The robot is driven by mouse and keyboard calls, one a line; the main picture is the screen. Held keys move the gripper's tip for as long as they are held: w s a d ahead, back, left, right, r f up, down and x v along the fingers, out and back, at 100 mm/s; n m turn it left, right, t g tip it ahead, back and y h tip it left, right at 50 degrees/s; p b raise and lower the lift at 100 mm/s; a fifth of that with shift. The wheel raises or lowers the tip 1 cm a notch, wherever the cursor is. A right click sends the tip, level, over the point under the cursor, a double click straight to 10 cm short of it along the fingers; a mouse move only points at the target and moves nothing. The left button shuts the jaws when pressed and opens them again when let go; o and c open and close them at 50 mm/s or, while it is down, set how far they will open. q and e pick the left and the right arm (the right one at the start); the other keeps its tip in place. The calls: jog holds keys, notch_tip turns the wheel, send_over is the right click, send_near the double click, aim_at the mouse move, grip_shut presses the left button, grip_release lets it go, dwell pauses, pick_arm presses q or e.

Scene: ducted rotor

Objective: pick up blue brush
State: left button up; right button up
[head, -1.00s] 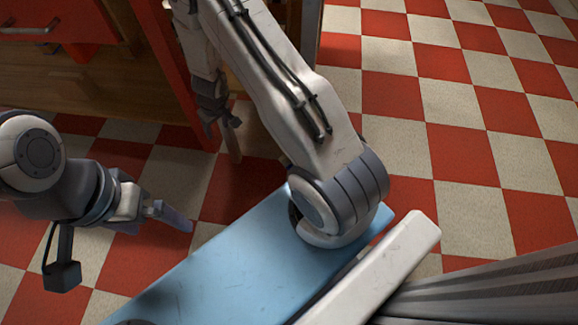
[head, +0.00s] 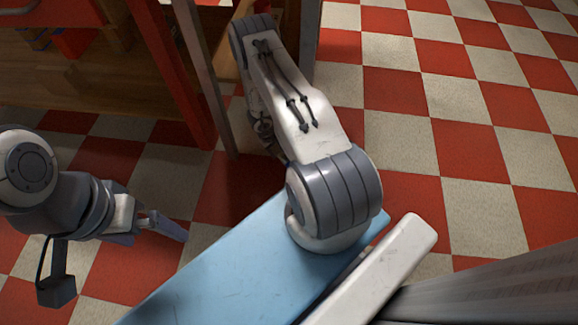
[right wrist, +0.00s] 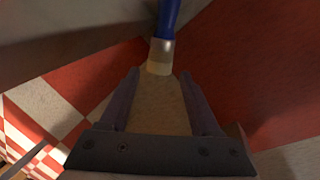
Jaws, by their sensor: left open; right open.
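In the right wrist view a blue brush (right wrist: 168,18) comes down from the top edge, with a metal ferrule and a pale tip. The tip lies just beyond and between the open fingertips of my right gripper (right wrist: 160,74). The fingers do not close on it, and its upper handle is cut off by the frame. In the head view my right gripper is hidden behind its own arm, and I cannot make out the brush. My left gripper (head: 165,226) is over the floor at the left, empty, with its fingers seen edge-on.
A wooden cabinet with red posts (head: 172,75) stands at the upper left, close to my right arm. Small red and blue items in it are too unclear to name. A broad dark surface (right wrist: 65,40) crosses the wrist view's upper left. Checkered floor (head: 450,120) is clear at right.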

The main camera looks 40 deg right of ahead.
jog(key=b+x, duration=0.4)
jog(key=x, duration=0.1)
jog(key=shift+r, duration=0.1)
grip_shut()
